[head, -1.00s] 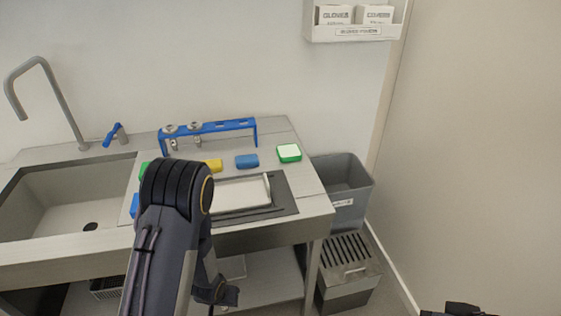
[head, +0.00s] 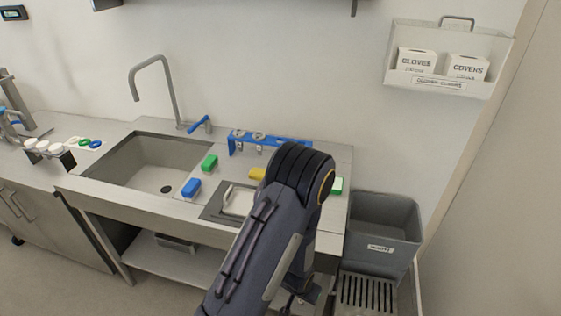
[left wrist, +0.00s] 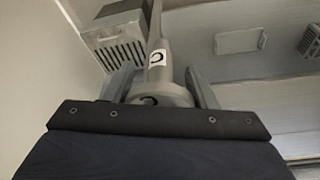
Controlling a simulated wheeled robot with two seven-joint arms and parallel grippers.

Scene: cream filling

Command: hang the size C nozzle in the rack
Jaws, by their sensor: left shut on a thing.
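The blue rack (head: 280,143) stands at the back of the counter in the head view, with two metal nozzles (head: 240,143) hanging at its left end. My arm hides part of its right side. My left gripper (left wrist: 160,88) is shut on a grey nozzle marked C (left wrist: 157,58) in the left wrist view. The nozzle's wide end sits between the fingers and its narrow end points away from the wrist. In the head view the arm covers the counter's right part and the held nozzle cannot be made out. My right gripper is not in view.
The sink (head: 150,165) and tap (head: 155,85) are left of the rack. Green (head: 209,162), blue (head: 191,187) and yellow (head: 257,174) blocks lie on the counter, near a tray (head: 238,200). A grey bin (head: 385,225) stands at the right.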

